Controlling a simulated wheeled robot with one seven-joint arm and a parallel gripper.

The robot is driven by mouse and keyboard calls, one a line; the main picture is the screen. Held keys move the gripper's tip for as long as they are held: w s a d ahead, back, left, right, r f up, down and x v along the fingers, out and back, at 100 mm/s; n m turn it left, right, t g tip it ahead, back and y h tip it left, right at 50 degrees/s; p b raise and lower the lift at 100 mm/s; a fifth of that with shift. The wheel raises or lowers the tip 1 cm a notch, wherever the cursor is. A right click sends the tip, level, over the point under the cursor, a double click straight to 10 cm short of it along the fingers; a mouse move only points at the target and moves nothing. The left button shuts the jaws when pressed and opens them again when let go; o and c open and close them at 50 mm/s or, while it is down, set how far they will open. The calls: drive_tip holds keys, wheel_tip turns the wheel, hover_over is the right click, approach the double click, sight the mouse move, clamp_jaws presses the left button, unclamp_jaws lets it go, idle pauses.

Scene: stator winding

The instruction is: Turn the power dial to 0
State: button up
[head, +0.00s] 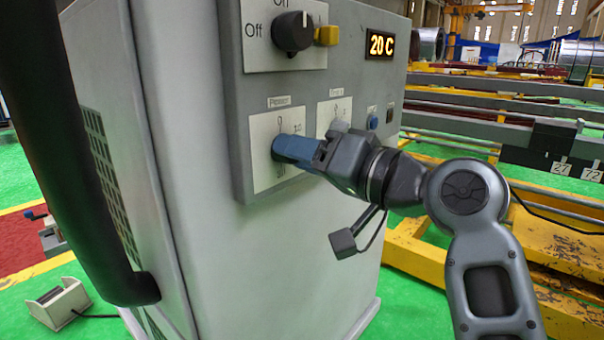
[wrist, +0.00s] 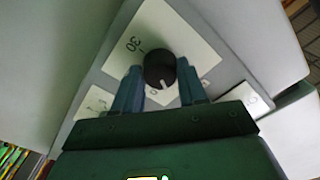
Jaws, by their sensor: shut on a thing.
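My gripper (head: 282,147) has its blue fingers against the left of two white dial plates (head: 262,128) on the grey control panel. The fingers hide the dial there in the head view. In the wrist view a round black dial (wrist: 160,68) sits between the two fingertips of my gripper (wrist: 159,72), which are closed on its sides. A white pointer line on the dial faces the bottom of the picture. The number 30 shows on the plate (wrist: 135,40) at its upper left. The small label above the plate is hard to read, so I cannot confirm it names power.
A second dial plate (head: 327,112) is right beside my gripper, partly hidden. Above are a black On/Off knob (head: 293,32), a yellow piece (head: 327,36) and a display (head: 380,45) reading 20 C. A blue button (head: 373,122) is to the right. Yellow racks (head: 440,245) stand behind my arm.

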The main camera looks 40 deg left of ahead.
drive_tip(key=n+b, duration=0.2)
drive_tip(key=n, duration=0.1)
drive_tip(key=n+b, duration=0.2)
drive_tip(key=shift+f, duration=0.25)
drive_tip(key=shift+n, duration=0.3)
drive_tip(key=o, duration=1.1)
drive_tip(key=shift+r, duration=0.15)
drive_tip(key=shift+c, duration=0.2)
drive_tip(key=shift+d, duration=0.1)
drive_tip(key=d, duration=0.7)
drive_tip(key=shift+s+d+p, duration=0.3)
